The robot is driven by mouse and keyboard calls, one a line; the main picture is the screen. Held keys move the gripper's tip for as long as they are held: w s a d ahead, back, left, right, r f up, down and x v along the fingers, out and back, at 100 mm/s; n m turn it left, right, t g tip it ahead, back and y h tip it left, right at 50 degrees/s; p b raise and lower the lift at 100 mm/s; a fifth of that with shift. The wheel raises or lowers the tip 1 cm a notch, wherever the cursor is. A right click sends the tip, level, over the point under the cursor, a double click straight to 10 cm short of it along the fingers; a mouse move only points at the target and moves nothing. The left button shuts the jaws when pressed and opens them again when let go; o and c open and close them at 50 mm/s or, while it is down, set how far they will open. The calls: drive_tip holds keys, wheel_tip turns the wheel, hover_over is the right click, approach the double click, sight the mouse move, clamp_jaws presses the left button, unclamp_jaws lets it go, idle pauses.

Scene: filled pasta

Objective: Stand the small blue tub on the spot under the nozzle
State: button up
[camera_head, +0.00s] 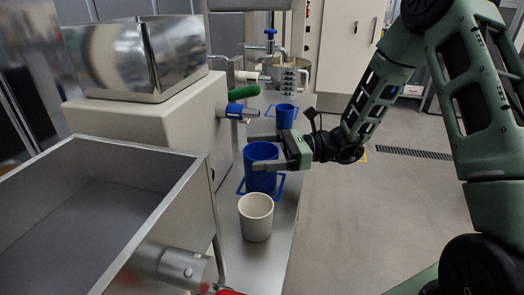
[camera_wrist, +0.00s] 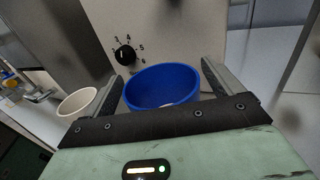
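A blue tub (camera_head: 261,180) stands upright on the steel bench, within or over a blue square outline (camera_head: 280,183). My gripper (camera_head: 258,150) is around its upper part, one finger on the far side and one across the near side. In the wrist view the same blue tub (camera_wrist: 162,87) lies between the spread fingers, with a small gap at the right finger. A second blue tub (camera_head: 285,116) stands farther back by another blue outline (camera_head: 269,109). A nozzle with a blue collar and green handle (camera_head: 236,110) projects from the machine, behind and left of the nearer tub.
A white cup (camera_head: 256,218) stands on the bench in front of the nearer tub; it also shows in the wrist view (camera_wrist: 77,101). A metal hopper (camera_head: 210,190) walls the left. A metal pot (camera_head: 288,74) is at the back. Open floor lies right of the bench.

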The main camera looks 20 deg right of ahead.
drive_tip(key=shift+r, duration=0.1)
drive_tip(key=shift+d, duration=0.2)
drive_tip(key=b+v, duration=0.1)
drive_tip(key=v, duration=1)
drive_tip(key=shift+s+d, duration=0.2)
drive_tip(key=shift+d, duration=0.1)
drive_tip(key=shift+a, duration=0.1)
